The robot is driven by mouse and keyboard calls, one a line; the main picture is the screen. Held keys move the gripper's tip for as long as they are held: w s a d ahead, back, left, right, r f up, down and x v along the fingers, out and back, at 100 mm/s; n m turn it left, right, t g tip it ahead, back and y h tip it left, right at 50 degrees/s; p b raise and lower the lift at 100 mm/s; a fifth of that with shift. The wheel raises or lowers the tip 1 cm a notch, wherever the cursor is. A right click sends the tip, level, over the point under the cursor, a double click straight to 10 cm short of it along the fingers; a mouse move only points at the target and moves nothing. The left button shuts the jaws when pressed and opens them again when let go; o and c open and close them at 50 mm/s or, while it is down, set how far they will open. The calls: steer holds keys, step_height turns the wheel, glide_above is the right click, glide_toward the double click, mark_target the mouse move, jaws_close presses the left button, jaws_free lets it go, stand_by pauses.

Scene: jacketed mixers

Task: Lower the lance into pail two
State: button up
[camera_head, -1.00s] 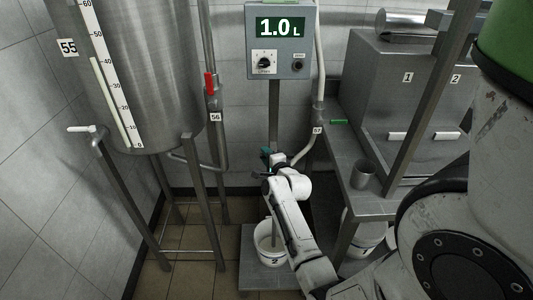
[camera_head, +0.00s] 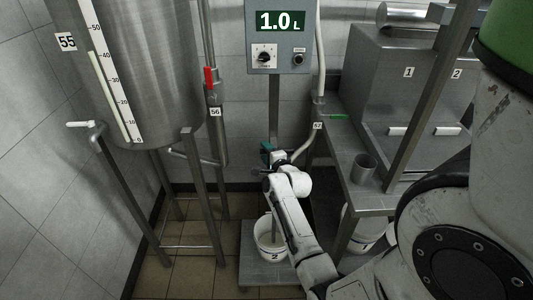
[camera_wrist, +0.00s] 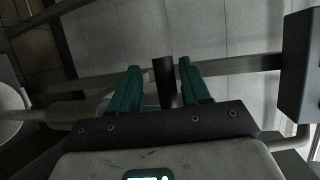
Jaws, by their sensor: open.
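Pail two (camera_head: 262,248), a white bucket marked 2, stands on a low grey platform. The lance shaft (camera_head: 279,236) is a thin grey rod whose lower part shows inside the pail's mouth; its tip is hidden. In the wrist view a pale shaft (camera_wrist: 50,112) runs toward a white round rim at the left edge, likely the pail. My gripper (camera_head: 266,151) is above and behind the pail, partly hidden by my wrist. In the wrist view my gripper (camera_wrist: 160,76) has its teal fingers apart, with a dark round handle (camera_wrist: 165,82) between them and gaps on both sides.
A control box (camera_head: 280,35) reading 1.0 L stands on a post behind my gripper. A pale hose (camera_head: 304,150) runs close to its right. A steel tank (camera_head: 150,80) on legs is at left. A bench (camera_head: 370,200) with a metal cup (camera_head: 364,167) is at right, pail one (camera_head: 372,236) below.

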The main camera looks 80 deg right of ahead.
steer(key=p+v, duration=0.1)
steer(key=v, duration=0.9)
steer(key=shift+s+a, duration=0.2)
steer(key=shift+a, duration=0.05)
steer(key=shift+w, duration=0.1)
steer(key=w+a+f+n+g+y, duration=0.1)
steer(key=w+a+f+n+y, duration=0.15)
steer(key=a+n, duration=0.35)
steer(key=w+a+f+n+y, duration=0.2)
steer(key=a+n+y, duration=0.2)
steer(key=a, duration=0.4)
steer(key=w+a+f+n+g+y, duration=0.1)
steer(key=w+a+f+n+y, duration=0.15)
steer(key=a+n, duration=0.4)
steer(key=s+a+n+g+y, duration=0.1)
steer(key=s+a+n+g, duration=0.2)
steer(key=s+a+n, duration=0.2)
steer(key=s+a+n+g+y, duration=0.2)
steer(key=s+a+n+g, duration=0.2)
steer(key=a+n, duration=0.3)
steer(key=s+a+r, duration=0.1)
steer(key=a, duration=0.2)
steer(key=shift+s+a, duration=0.35)
steer(key=shift+a, duration=0.05)
steer(key=shift+o, duration=0.3)
